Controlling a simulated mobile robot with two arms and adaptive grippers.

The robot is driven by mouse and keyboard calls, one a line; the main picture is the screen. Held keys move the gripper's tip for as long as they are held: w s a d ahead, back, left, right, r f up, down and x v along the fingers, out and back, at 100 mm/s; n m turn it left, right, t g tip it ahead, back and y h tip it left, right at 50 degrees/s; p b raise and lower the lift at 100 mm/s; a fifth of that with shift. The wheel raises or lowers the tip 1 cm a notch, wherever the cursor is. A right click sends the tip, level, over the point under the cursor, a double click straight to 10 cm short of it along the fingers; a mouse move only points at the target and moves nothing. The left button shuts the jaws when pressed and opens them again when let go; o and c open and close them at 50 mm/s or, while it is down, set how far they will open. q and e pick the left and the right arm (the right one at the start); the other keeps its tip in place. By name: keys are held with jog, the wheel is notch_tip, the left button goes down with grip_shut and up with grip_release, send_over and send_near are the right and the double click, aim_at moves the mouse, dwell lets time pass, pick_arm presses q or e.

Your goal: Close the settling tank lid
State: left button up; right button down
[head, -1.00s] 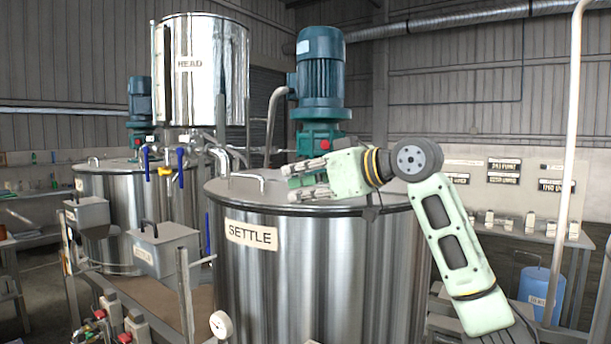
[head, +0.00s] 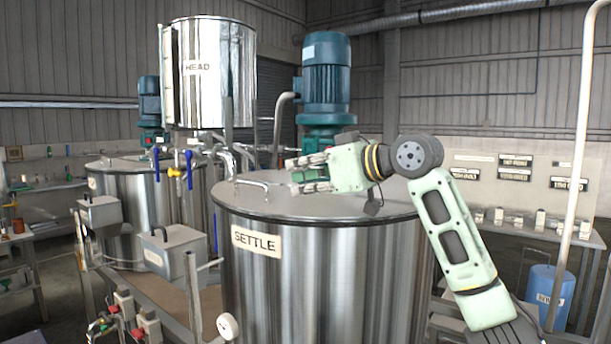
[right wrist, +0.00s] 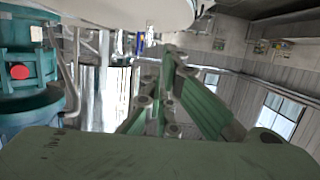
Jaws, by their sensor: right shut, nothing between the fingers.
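The settling tank (head: 290,275) is a steel drum with a SETTLE label, in the middle of the head view. Its round lid (head: 330,207) lies flat on the rim, with no gap visible on the near side; the far edge is partly hidden. A bent bar handle (head: 252,187) stands on the lid's left part. My right gripper (head: 296,175) is above the lid, to the right of the handle and apart from it. It is shut with nothing held. Its fingers also show in the right wrist view (right wrist: 160,105). My left gripper is not in view.
A teal motor (head: 325,80) stands behind my right gripper. The HEAD tank (head: 210,75) and another lidded tank (head: 125,200) are at the left. A grey box (head: 170,250) and valves stand before them. A white pole (head: 580,150) and blue drum (head: 550,290) are at right.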

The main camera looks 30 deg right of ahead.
jog(key=b+v, duration=0.2)
jog(key=v, duration=0.1)
jog(key=shift+w, duration=0.1)
jog(key=b+v, duration=0.2)
jog(key=v, duration=0.5)
jog(key=shift+b, duration=0.3)
